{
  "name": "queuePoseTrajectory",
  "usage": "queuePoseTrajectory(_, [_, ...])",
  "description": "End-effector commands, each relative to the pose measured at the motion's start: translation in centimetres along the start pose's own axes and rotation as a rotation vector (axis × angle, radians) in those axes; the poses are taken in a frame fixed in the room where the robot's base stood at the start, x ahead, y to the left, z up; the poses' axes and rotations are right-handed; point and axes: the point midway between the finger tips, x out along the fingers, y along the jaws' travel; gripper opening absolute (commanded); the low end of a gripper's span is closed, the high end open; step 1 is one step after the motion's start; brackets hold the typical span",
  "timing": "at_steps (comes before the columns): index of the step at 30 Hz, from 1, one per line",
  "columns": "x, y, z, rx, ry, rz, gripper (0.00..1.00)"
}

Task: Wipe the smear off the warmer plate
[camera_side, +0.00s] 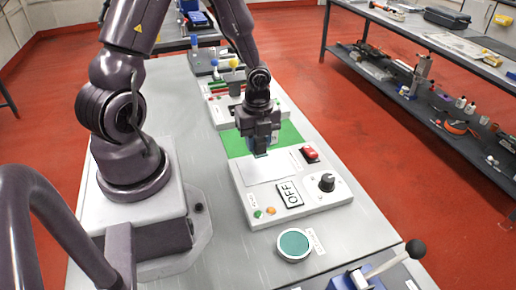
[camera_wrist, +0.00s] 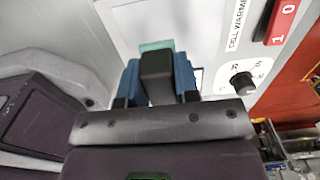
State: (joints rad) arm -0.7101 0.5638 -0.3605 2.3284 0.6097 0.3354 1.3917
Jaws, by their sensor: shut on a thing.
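The cell warmer is a white box with a pale flat plate (camera_side: 280,165) on top, seen in the side view. No smear is clearly visible. I cannot tell whether the block touches the plate.
The warmer bears a red switch (camera_side: 310,153), a black knob (camera_side: 326,182) and an OFF display (camera_side: 289,194). A green mat (camera_side: 236,144) lies behind it. A round teal-topped dish (camera_side: 294,244) and a blue lever device (camera_side: 360,278) are nearer the camera.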

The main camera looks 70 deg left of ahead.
Motion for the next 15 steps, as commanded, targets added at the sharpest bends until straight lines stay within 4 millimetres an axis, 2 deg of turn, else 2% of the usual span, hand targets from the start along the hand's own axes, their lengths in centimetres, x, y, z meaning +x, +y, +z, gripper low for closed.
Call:
queuePoseTrajectory(9, [-2.6,0.0,0.0,-0.002,-0.001,-0.001,0.07])
queuePoseTrajectory(15, [-2.9,0.0,0.0,0.000,0.000,0.001,0.07])
